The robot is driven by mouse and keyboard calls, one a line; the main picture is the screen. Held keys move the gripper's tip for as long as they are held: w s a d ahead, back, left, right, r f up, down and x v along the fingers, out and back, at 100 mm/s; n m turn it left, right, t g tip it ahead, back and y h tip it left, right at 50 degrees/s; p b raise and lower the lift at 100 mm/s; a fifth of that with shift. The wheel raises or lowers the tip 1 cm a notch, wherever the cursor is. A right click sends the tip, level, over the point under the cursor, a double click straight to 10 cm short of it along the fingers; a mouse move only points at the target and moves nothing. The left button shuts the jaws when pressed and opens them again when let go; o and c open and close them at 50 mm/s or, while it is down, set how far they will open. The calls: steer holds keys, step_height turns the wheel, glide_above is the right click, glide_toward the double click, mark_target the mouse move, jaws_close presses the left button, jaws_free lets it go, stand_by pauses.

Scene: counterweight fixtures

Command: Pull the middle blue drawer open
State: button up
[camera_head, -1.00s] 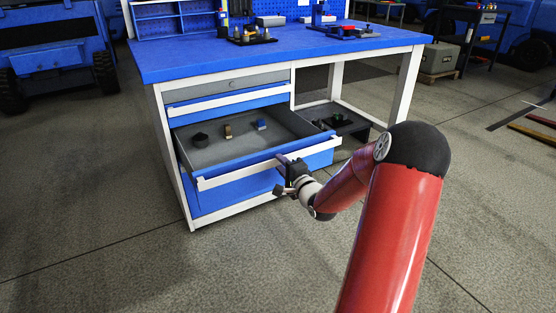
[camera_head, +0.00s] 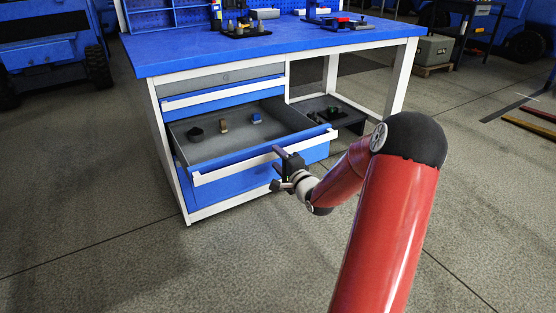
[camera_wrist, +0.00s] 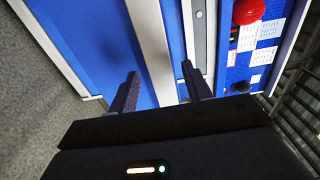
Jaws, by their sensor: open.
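The middle blue drawer (camera_head: 315,152) stands well pulled out from the workbench, its grey inside showing. Its white handle strip (camera_head: 230,170) runs along the top of its front. My gripper (camera_head: 282,170) is open at the drawer's front, near the middle of the strip. In the wrist view, my gripper's fingers (camera_wrist: 160,88) are spread apart with the white strip (camera_wrist: 150,45) between them in the picture. I cannot tell whether either finger touches it.
In the drawer lie a black piece (camera_head: 195,132), a tan piece (camera_head: 223,126) and a blue piece (camera_head: 257,119). A closed blue drawer (camera_head: 225,97) is above and another (camera_head: 225,192) below. The blue worktop (camera_head: 290,45) holds small fixtures. Open floor (camera_head: 90,230) lies in front.

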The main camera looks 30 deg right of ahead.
steer(key=s, duration=0.7)
steer(key=shift+s+d, duration=0.15)
steer(key=shift+s, duration=0.1)
steer(key=s+a+r+n+g+h+p, duration=0.2)
steer(key=s+a+r+n+g+h, duration=0.25)
steer(key=a+r+n+g, duration=0.45)
steer(key=s+a+r+n+g+y, duration=0.1)
steer(key=s+a+n, duration=0.3)
steer(key=s, duration=0.6)
steer(key=s+a+r+n+g+y+p, duration=0.1)
steer(key=s+a+r+n+g+y, duration=0.1)
steer(key=s+a, duration=0.7)
steer(key=s+n+y, duration=0.1)
steer(key=s+n, duration=0.1)
steer(key=shift+r+n, duration=0.15)
steer(key=shift+n, duration=0.15)
